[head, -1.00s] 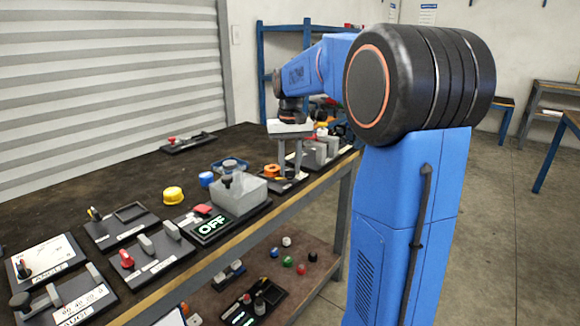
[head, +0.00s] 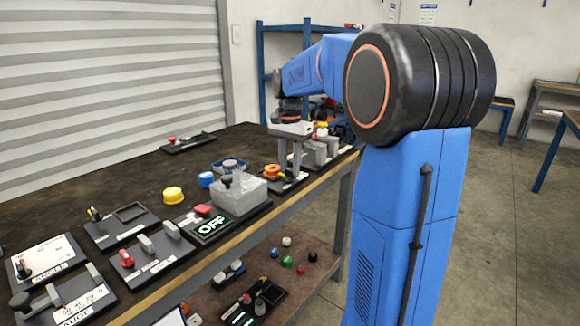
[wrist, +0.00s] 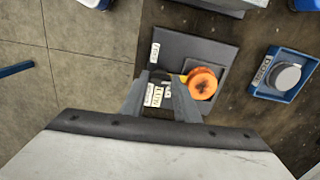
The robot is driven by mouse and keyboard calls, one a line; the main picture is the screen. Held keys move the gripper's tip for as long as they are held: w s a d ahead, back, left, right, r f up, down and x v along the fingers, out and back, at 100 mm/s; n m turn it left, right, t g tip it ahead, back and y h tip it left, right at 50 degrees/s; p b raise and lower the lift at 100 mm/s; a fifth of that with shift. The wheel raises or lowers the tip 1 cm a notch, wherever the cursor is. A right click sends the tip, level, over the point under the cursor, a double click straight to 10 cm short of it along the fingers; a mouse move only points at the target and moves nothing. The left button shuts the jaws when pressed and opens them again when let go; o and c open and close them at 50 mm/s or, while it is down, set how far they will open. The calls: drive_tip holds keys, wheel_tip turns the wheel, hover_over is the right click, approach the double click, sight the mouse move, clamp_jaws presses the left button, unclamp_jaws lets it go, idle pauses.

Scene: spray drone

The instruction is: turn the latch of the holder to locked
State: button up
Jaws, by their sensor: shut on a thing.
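The holder is a dark flat plate (wrist: 191,52) with white labels, and an orange round part (wrist: 203,85) sits on it at the right in the wrist view. In the head view the orange part (head: 271,171) shows near the front edge of the bench, just left of my gripper (head: 290,172). My gripper (wrist: 161,97) points down at the labelled side of the plate, its fingers closed on the small dark latch (wrist: 157,92). The fingers hide most of the latch, so its exact angle is hard to tell.
A blue tray with a grey round piece (wrist: 286,76) lies right of the holder in the wrist view. A grey box (head: 238,194) with an OFF display (head: 212,225) stands to the left on the bench. Grey blocks (head: 320,150) stand close behind my gripper.

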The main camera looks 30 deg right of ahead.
sight(290, 170)
drive_tip(key=shift+m, duration=0.4)
drive_tip(key=o, duration=1)
drive_tip(key=shift+o, duration=0.2)
wheel_tip(290, 170, up, 18)
drive_tip(key=shift+f, duration=0.25)
drive_tip(key=s+a+f+n+t, duration=0.1)
drive_tip(key=s+a+f+n, duration=0.35)
drive_tip(key=s, duration=0.35)
drive_tip(key=s+a+f+n+t, duration=0.1)
drive_tip(key=s+a+f+n, duration=0.2)
drive_tip(key=s+a+f, duration=0.4)
drive_tip(key=s+a+f+n+t, duration=0.2)
drive_tip(key=s+a+f+n, duration=0.2)
drive_tip(key=s+f, duration=1.1)
drive_tip(key=n, duration=0.2)
drive_tip(key=shift+s+n+t, duration=0.15)
drive_tip(key=shift+n+t, duration=0.2)
drive_tip(key=shift+t, duration=0.05)
